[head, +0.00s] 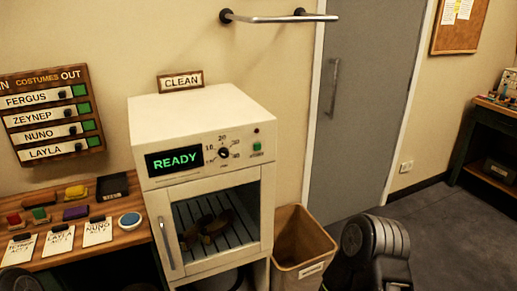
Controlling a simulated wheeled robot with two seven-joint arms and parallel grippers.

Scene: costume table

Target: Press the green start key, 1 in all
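The green start key (257,147) is a small square button on the right of the front panel of a cream cabinet machine (200,108). Its display (174,161) reads READY in green. A black dial (224,154) with numbers around it sits between the display and the key. The glass door (217,223) below looks shut, with a vertical handle (167,243) on its left. Brown items (206,227) lie on a dark rack inside; what they are is unclear. Neither of my grippers is in view, and nothing covers the key.
A CLEAN sign (180,80) stands on the machine. A wooden table (50,258) with cards, coloured blocks and a round pad is at left, under a COSTUMES board (52,115). A brown bin (301,248) stands right of the machine. My dark arm link (375,252) is beside it.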

